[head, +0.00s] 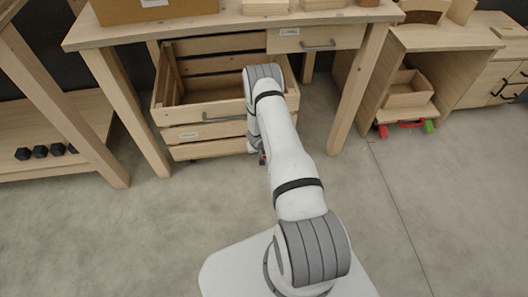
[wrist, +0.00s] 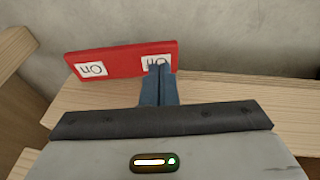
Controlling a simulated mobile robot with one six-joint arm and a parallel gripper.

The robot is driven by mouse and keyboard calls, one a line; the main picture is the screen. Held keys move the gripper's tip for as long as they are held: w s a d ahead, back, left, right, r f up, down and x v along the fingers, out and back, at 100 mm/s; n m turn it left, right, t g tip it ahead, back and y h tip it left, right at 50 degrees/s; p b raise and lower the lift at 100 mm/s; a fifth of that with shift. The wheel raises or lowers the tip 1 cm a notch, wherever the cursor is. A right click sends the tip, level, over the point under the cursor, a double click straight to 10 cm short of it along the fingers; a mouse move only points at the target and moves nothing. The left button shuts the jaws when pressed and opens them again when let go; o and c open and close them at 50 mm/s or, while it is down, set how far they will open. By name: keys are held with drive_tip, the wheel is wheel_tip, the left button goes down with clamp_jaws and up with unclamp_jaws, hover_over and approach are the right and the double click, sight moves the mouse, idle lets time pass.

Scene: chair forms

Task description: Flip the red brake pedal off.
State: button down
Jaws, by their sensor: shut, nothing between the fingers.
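The red brake pedal (wrist: 120,62) fills the upper left of the wrist view, a flat red bar with two white labels. The left label reads "On", turned around; the right one seems to read "Off" and is partly covered by my fingertips. My gripper (wrist: 160,68) is shut and empty, its blue-grey fingers together at the pedal's right end. I cannot tell whether they touch it. In the head view my arm hides most of the gripper; a small dark and reddish bit shows beside the arm below the drawers, too small to tell apart.
A workbench (head: 230,27) with an open slatted drawer (head: 215,117) stands ahead of my arm. At right, a cabinet (head: 400,42) has a red block (head: 383,131) and a green block (head: 428,126) at its foot. The grey floor (head: 400,220) in front is clear.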

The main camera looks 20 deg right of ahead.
drive_tip(key=w+a+p+v, duration=0.1)
drive_tip(key=p+v, duration=0.3)
drive_tip(key=v, duration=0.8)
drive_tip(key=shift+a, duration=0.3)
